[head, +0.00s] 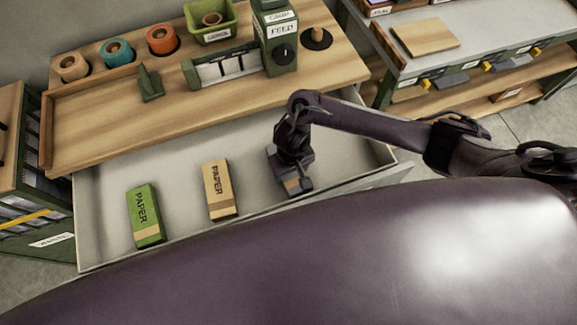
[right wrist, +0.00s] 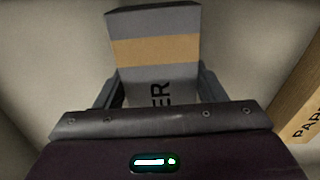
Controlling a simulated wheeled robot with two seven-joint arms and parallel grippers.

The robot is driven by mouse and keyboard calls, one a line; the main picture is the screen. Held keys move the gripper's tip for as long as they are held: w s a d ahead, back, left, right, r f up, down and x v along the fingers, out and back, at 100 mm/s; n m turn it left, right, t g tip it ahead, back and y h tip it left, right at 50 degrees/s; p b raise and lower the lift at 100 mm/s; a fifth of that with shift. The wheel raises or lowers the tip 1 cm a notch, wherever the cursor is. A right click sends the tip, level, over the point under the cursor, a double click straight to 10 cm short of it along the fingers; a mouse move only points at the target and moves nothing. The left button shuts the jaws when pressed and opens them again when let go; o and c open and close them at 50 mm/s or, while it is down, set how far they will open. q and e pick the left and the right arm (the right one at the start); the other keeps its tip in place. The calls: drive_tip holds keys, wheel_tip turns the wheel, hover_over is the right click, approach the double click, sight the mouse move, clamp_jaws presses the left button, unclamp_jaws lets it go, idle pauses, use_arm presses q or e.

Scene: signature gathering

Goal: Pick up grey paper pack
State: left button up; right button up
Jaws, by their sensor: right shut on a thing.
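The grey paper pack (right wrist: 155,25) has a tan band around it and dark lettering that ends in "ER". In the right wrist view it stands between the two fingers of my right gripper (right wrist: 155,92), which is shut on it. In the head view my right gripper (head: 292,182) reaches down into the right part of the open drawer. Only a small end of the grey pack (head: 305,184) shows there, the rest hidden by the gripper. My left gripper is not in view.
The drawer (head: 110,190) also holds a green paper pack (head: 146,215) and a tan paper pack (head: 219,190), left of my right gripper. The wooden tabletop (head: 110,125) overhangs the drawer's back. A feed box (head: 276,35) and colored rolls (head: 117,51) stand on it.

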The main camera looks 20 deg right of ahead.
drive_tip(key=c, duration=0.3)
drive_tip(key=shift+r, duration=0.15)
